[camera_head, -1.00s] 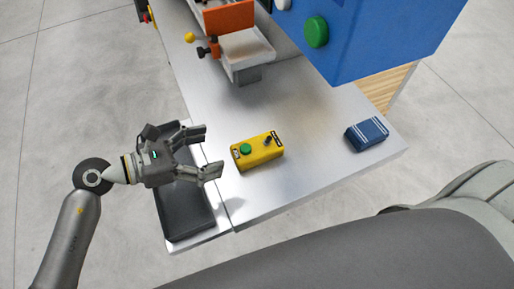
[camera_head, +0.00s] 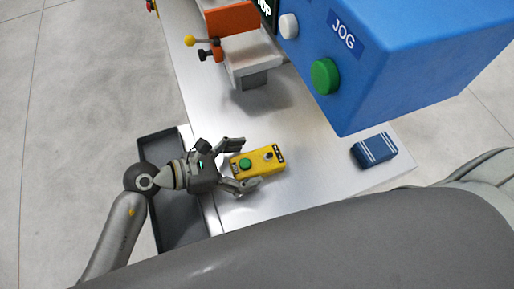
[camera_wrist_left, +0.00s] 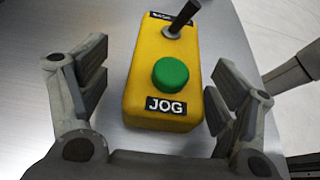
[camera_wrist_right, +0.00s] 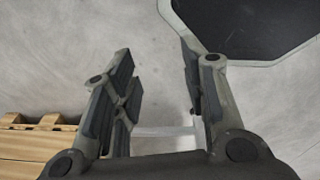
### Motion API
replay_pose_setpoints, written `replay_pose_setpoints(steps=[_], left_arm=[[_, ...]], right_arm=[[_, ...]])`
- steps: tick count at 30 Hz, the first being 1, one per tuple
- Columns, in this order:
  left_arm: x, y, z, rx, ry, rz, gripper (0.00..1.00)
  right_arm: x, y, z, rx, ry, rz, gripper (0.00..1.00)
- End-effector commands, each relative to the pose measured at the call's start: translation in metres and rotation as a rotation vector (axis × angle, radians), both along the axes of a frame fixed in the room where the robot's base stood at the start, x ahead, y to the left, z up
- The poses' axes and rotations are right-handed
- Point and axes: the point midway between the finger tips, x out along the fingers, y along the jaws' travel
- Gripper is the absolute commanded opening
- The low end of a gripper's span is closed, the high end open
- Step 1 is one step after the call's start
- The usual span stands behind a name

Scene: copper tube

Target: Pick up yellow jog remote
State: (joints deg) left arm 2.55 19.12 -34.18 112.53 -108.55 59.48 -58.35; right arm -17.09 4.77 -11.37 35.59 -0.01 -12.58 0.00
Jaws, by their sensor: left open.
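The yellow jog remote (camera_head: 262,161) lies on the metal table, with a green button and a dark lever on top. My left gripper (camera_head: 243,165) is open, its fingers on either side of the remote's left end. In the left wrist view the remote (camera_wrist_left: 163,75) sits between the open fingers (camera_wrist_left: 155,95), with its JOG label facing the palm. A gap shows on each side of it. My right gripper (camera_wrist_right: 160,90) shows in the right wrist view, fingers apart and empty, above the floor.
A blue box with white stripes (camera_head: 374,150) lies to the right on the table. A large blue machine housing (camera_head: 400,65) with a green button overhangs the back. A dark tray (camera_head: 165,147) is at the table's left edge. Bare table (camera_head: 310,160) lies right of the remote.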

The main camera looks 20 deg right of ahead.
Motion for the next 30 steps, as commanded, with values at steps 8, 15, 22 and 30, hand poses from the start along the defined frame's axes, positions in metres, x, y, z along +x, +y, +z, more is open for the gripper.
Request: replay_pose_setpoints(steps=[8,15,22,30], left_arm=[[-0.002,-0.001,-0.003,0.002,0.001,-0.001,0.82],[-0.002,-0.001,-0.002,0.002,0.001,-0.001,0.51],[-0.002,-0.001,-0.002,0.001,0.001,-0.001,0.26],[-0.002,-0.001,-0.001,0.002,0.001,-0.002,0.26]], right_arm=[[0.007,0.007,0.0,0.009,-0.009,-0.002,0.4],[-0.013,0.008,-0.001,0.008,0.018,0.0,0.4],[-0.007,0.005,-0.001,0.005,0.011,0.0,0.4],[-0.001,0.002,-0.002,0.003,0.002,0.002,0.4]])
